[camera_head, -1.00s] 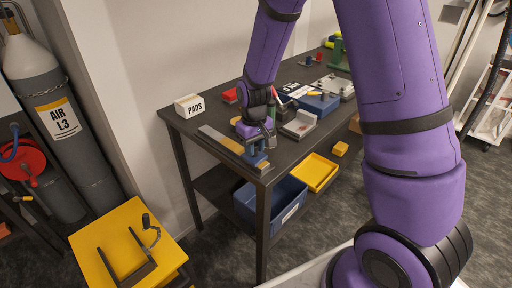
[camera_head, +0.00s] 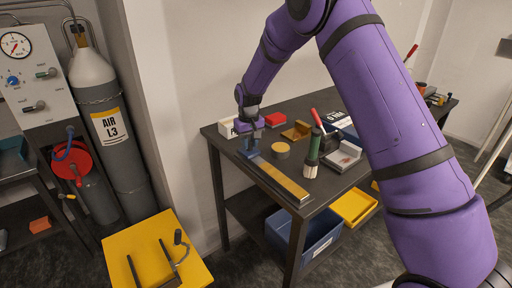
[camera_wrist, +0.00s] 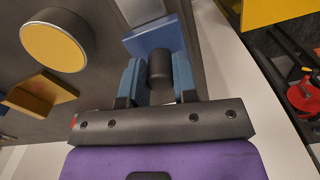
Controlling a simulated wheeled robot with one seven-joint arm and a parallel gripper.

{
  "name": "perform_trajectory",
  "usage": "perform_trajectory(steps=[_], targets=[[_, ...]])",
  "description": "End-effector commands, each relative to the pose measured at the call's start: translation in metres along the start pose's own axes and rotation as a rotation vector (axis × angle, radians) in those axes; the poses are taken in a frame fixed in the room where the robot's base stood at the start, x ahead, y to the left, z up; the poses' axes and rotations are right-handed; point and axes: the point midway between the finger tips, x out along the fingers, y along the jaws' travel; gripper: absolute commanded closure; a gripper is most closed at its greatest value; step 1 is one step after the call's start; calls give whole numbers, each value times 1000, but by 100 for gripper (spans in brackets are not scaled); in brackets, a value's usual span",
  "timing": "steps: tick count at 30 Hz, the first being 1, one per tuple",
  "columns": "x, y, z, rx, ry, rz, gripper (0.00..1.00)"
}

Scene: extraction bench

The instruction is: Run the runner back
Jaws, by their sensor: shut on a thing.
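The runner is a blue block (camera_head: 249,153) on a flat rail (camera_head: 284,184) along the bench's left edge. It sits at the rail's far end, by the white box. The brass-coloured rail stretches bare from the runner toward the near corner. My gripper (camera_head: 247,141) is above the runner. In the wrist view the blue fingers of my gripper (camera_wrist: 157,78) are shut on a dark round knob (camera_wrist: 160,65), with the blue runner (camera_wrist: 150,38) just beyond. A pale strip of rail (camera_wrist: 140,9) shows past it. The runner's underside is hidden.
A white box (camera_head: 229,127) stands close beside the gripper. A yellow stool (camera_head: 150,252) is on the floor, left of the bench.

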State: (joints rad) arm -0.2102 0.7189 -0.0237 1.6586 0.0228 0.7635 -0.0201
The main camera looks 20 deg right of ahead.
Motion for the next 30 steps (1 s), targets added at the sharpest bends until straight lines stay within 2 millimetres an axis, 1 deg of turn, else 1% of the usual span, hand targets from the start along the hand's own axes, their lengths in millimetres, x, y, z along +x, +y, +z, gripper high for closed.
perform_trajectory(steps=[6, 14, 15, 18, 26, 30], targets=[[0, -1, -5, 0, 2, 0, 100], [-1, -1, -7, 0, 8, 0, 100], [-1, -1, -7, -1, 8, 0, 68], [-1, -1, -6, -1, 6, 0, 47], [-1, -1, -5, 0, 2, 0, 47], [-9, -1, -5, 0, 4, 0, 47]])
